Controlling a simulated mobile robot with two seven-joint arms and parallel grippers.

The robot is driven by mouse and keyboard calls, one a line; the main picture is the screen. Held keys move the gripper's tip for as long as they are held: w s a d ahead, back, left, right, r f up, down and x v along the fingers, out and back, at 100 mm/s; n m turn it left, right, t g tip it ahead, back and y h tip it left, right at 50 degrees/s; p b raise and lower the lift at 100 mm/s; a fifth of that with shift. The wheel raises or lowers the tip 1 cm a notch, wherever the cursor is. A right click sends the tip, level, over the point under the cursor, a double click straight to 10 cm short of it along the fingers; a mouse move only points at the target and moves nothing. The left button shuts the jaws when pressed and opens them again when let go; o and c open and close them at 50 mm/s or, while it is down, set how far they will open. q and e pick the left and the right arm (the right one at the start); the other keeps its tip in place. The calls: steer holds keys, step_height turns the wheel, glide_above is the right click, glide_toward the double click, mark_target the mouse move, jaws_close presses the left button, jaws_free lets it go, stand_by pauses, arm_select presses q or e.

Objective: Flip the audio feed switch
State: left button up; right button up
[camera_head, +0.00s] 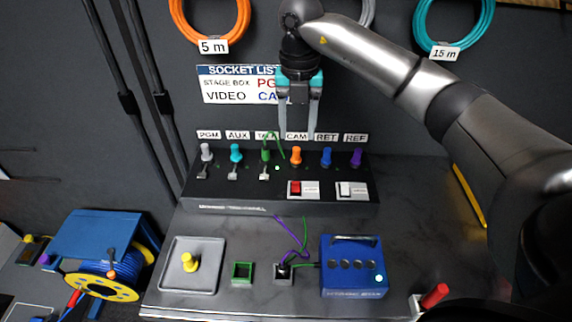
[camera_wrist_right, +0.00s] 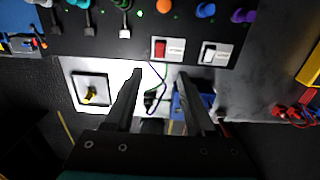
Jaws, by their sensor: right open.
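A black connector panel (camera_head: 230,193) at the back of the bench carries a red rocker switch (camera_head: 296,188) and a white rocker switch (camera_head: 346,189), each on a pale plate. Both also show in the wrist view, the red one (camera_wrist_right: 161,48) and the white one (camera_wrist_right: 209,53). Several small toggle levers (camera_head: 234,173) sit at the panel's left. The plate lettering is too small to read, so I cannot tell which is the audio feed switch. My right gripper (camera_head: 298,134) is open and empty, pointing down above the panel near the CAM label. My left gripper is not in view.
Coloured plugs (camera_head: 326,156) stand along the panel's back; a green cable loops up from one. In front are a grey tray (camera_head: 207,285) with a yellow plug, a green square frame (camera_head: 242,271) and a blue box (camera_head: 352,284). A cable reel (camera_head: 97,278) is at left.

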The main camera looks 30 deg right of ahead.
step_height(320, 180, down, 3)
steer(key=b, duration=0.2)
glide_toward(296, 184)
step_height(296, 184, down, 7)
steer(key=shift+r, duration=0.15)
steer(key=shift+f, duration=0.5)
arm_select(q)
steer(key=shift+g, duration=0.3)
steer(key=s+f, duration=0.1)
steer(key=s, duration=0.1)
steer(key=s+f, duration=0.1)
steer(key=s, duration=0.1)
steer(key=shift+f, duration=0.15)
arm_select(e)
steer(key=shift+f, duration=0.1)
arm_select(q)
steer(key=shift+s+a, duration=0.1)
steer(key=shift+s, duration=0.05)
arm_select(e)
steer(key=shift+c, duration=0.3)
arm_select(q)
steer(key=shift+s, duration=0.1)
arm_select(e)
jaws_close()
